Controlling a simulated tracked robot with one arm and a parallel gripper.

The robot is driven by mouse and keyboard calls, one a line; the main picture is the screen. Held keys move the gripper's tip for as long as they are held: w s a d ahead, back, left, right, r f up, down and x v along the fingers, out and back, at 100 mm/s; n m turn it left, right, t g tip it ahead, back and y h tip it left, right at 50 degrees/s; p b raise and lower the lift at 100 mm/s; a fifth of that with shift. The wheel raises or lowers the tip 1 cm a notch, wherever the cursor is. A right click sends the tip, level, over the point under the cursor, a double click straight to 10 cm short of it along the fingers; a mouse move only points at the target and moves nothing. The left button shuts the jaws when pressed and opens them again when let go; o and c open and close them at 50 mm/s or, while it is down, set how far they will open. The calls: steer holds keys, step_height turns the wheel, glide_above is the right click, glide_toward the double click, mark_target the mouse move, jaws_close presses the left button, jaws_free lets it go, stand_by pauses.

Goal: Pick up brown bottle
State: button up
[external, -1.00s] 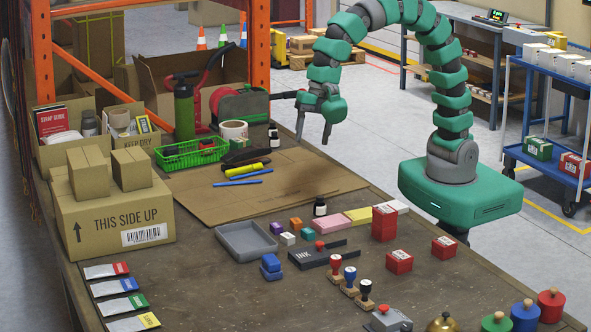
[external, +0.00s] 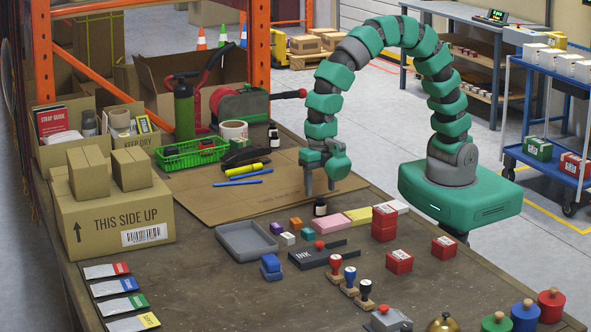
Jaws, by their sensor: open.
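A small dark brown bottle (external: 320,207) with a pale label stands upright on the table near the cardboard sheet's right end. My gripper (external: 320,190) is open and points down, with its fingertips just above and behind the bottle in the picture. Its jaws look empty. I cannot tell whether the fingers touch the bottle. Another small dark bottle (external: 274,138) with a white label stands at the back of the table, beside a tape roll.
A flat cardboard sheet (external: 215,200) lies behind the bottle. A grey tray (external: 247,254) sits to the left.

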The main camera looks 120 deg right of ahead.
mark_target(320, 197)
step_height(320, 197, down, 5)
steer(key=shift+s+d+f+b, duration=0.1)
steer(key=shift+f+b, duration=0.05)
steer(key=shift+b, duration=0.4)
steer(key=c, duration=1.1)
